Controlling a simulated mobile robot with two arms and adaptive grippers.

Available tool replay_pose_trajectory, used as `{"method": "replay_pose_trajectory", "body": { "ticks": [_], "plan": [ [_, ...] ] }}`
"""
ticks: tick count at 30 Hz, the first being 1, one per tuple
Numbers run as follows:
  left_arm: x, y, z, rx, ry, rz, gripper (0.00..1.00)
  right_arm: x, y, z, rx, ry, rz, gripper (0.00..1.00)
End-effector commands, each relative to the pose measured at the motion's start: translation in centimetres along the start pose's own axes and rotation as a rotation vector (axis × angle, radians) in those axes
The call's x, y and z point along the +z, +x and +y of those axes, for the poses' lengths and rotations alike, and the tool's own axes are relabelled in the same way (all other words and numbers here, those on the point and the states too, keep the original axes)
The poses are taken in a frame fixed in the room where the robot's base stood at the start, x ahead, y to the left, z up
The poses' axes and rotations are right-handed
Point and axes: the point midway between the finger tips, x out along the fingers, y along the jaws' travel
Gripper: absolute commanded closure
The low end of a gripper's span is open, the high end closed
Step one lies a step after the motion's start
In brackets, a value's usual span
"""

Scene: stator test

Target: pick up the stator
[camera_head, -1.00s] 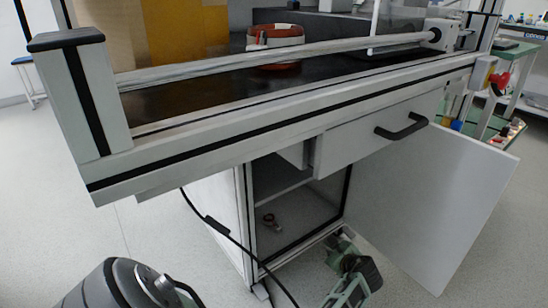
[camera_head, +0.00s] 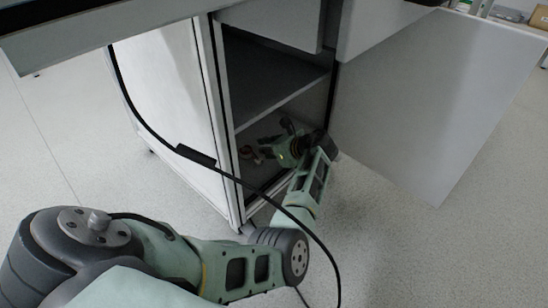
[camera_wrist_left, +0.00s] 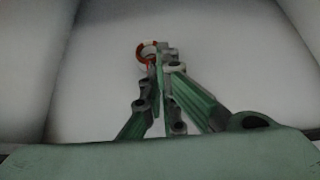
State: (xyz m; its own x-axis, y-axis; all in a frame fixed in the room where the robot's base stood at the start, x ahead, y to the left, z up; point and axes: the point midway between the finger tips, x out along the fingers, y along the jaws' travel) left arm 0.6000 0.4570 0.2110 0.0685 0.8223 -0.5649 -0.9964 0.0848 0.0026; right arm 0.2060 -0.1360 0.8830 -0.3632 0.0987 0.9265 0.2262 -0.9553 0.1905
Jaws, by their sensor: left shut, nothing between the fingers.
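The stator (camera_head: 247,152), a small ring with reddish-copper colouring, lies on the floor of the open cabinet, just left of my left gripper. My left gripper (camera_head: 270,150) reaches into the cabinet from the right front. My right gripper is in neither view.
The cabinet's side wall (camera_head: 170,110) stands left of the opening and a shelf (camera_head: 265,80) lies above the stator. The open door (camera_head: 440,100) spreads to the right. A black cable (camera_head: 150,125) hangs across the front. Pale floor (camera_head: 430,255) is clear at right.

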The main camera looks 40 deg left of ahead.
Motion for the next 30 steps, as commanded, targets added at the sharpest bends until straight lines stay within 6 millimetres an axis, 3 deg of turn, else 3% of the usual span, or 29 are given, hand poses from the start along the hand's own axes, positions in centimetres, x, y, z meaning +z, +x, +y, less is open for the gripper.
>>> {"method": "replay_pose_trajectory", "body": {
  "ticks": [1,7,13,18,30],
  "plan": [
    [0.3,1.4,0.0,0.001,-0.007,-0.002,1.00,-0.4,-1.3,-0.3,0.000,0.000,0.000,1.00],
    [2.7,4.9,0.0,0.000,-0.006,-0.001,1.00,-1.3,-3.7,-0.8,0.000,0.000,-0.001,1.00],
    [2.0,5.1,-0.1,-0.002,-0.002,0.001,1.00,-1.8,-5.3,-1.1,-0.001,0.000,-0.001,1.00],
    [2.0,5.2,0.0,-0.001,0.001,0.000,1.00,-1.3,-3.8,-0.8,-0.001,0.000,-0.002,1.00],
    [1.6,5.4,0.0,0.000,0.000,0.003,1.00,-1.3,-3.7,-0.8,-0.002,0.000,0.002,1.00]
  ]
}}
